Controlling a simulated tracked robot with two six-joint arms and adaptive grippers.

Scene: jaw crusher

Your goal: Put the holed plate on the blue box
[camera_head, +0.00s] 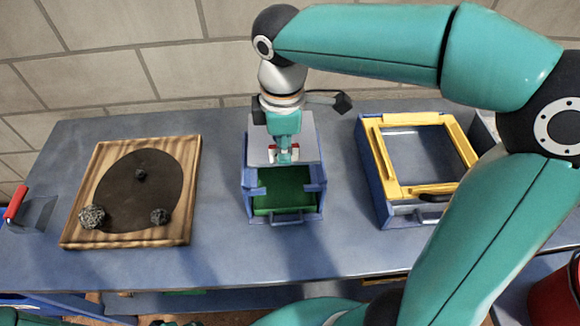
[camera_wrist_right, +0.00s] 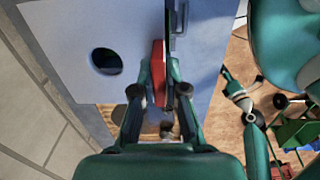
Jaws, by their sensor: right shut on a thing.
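The grey holed plate (camera_wrist_right: 65,40) shows in the right wrist view with its round hole; a red grip stands at its edge. In the head view the plate (camera_head: 309,148) is a pale sheet over the back part of the blue box (camera_head: 249,203). The box's green inside shows at the front. I cannot tell whether the plate touches the box. My right gripper (camera_head: 285,157) points down over the box, shut on the plate's red grip (camera_wrist_right: 158,73). A teal and white arm part, likely my left, shows in the wrist view; its jaw state is unclear.
A yellow-framed blue box (camera_head: 369,165) stands to the right. A wooden board (camera_head: 187,187) with a dark round area and several rocks lies left. A red-handled scraper (camera_head: 36,213) is at the far left. The table (camera_head: 220,245) is clear between board and blue box. A brick wall stands behind.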

